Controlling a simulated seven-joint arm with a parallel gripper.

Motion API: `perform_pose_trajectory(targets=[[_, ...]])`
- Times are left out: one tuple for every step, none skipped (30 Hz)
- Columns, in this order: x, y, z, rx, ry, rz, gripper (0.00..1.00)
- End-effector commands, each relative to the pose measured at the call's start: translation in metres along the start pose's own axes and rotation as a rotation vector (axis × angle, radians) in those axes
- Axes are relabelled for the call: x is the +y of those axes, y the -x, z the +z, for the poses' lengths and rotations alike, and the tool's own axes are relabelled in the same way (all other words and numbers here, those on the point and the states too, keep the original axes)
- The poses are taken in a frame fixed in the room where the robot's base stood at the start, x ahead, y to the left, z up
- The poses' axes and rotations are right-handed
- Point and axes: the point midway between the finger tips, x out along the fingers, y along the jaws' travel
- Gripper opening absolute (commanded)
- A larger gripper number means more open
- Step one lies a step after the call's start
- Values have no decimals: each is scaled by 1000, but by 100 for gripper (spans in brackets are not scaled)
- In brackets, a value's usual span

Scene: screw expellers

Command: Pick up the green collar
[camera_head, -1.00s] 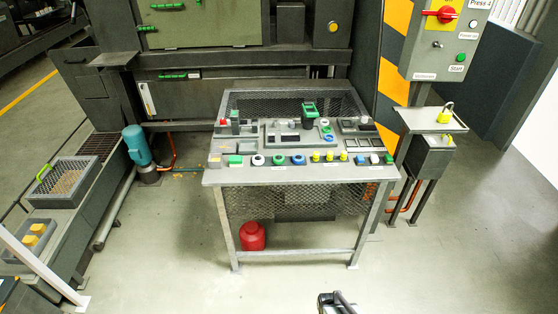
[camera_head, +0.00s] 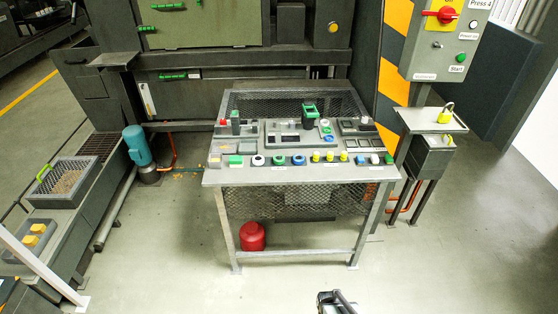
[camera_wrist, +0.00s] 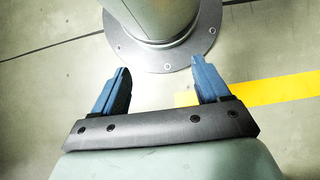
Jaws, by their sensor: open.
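Small parts lie in a row along the front of the grey bench (camera_head: 300,176). Among them are a green block (camera_head: 235,160), a green-and-white round part (camera_head: 258,160), another green-rimmed part (camera_head: 279,160) and a green part (camera_head: 389,159) at the right end.
A taller green-and-black part (camera_head: 309,114) stands at the back of the bench. A red container (camera_head: 252,236) sits beneath it. A control post (camera_head: 440,45) and a small shelf with a yellow padlock (camera_head: 446,113) stand at right.

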Motion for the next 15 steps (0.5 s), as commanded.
perform_pose_trajectory(targets=[[-3,5,-9,5,-14,-2,76],[-5,9,-14,9,-26,-5,76],[-8,15,-22,12,-46,-8,76],[-10,21,-28,15,-62,-11,76],[-13,27,-36,19,-81,-14,76],[-18,36,-45,22,-107,-19,76],[-22,44,-52,25,-127,-24,76],[-26,51,-59,28,-146,-28,76],[-31,61,-68,30,-173,-34,76],[-35,69,-74,33,-193,-39,76],[-39,77,-80,35,-212,-44,76],[-45,88,-88,38,-237,-50,76],[-50,96,-94,39,-257,-54,76],[-54,104,-100,40,-275,-59,76],[-60,115,-107,42,-300,-67,76]])
